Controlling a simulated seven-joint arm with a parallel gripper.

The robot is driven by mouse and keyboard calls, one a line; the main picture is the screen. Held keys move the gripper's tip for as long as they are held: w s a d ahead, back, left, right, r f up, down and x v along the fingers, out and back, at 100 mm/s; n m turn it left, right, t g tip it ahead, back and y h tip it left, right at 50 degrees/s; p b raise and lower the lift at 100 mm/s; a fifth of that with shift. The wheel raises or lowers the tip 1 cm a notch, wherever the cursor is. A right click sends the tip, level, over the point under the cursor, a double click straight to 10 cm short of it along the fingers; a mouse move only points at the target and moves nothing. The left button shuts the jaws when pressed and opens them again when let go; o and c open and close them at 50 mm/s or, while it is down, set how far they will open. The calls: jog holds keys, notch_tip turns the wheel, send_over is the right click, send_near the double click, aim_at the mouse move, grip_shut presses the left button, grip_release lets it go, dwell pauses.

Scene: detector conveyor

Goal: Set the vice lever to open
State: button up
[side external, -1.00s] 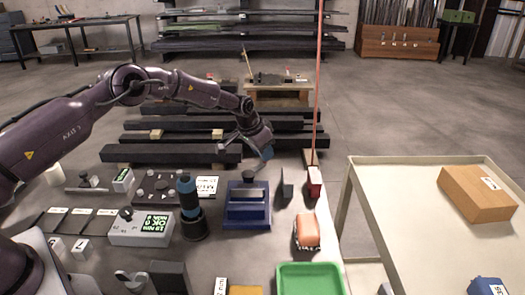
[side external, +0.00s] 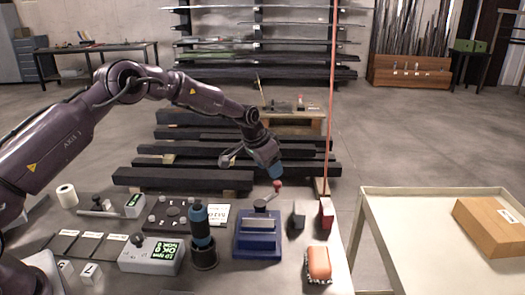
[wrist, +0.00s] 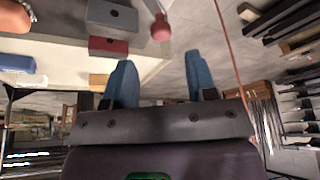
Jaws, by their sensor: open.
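The blue vice (side external: 257,244) stands on the bench in the side external view. Its grey lever (side external: 267,198) slants up to the right and ends in a red knob (side external: 277,184). My gripper (side external: 278,174) is just above the knob, with blue fingertips pointing down. In the wrist view the red knob (wrist: 160,30) is ahead of the space between the blue fingers of my gripper (wrist: 161,72), apart from both. The gripper is open and empty. Most of the vice is outside the wrist view.
A black and blue cylindrical tool (side external: 201,240) stands left of the vice. A grey block (side external: 298,216), a red block (side external: 326,214) and an orange-topped brush (side external: 319,262) are to its right. A thin red pole (side external: 330,100) rises behind. Dark beams (side external: 185,178) lie beyond the bench.

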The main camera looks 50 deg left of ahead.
jog(key=v, duration=0.7)
jog(key=s+d+r, duration=0.2)
jog(key=s+r, duration=0.3)
jog(key=s, duration=0.7)
jog(key=s+d+r+n, duration=0.1)
jog(key=s+d+r, duration=0.2)
jog(key=s, duration=1)
jog(key=s+d+r+n+t, duration=0.1)
jog(key=s+d+r, duration=0.1)
jog(key=s+r, duration=0.5)
jog(key=shift+s+d+r+y, duration=0.3)
jog(key=shift+s+d+y, duration=0.1)
jog(key=shift+s, duration=2.4)
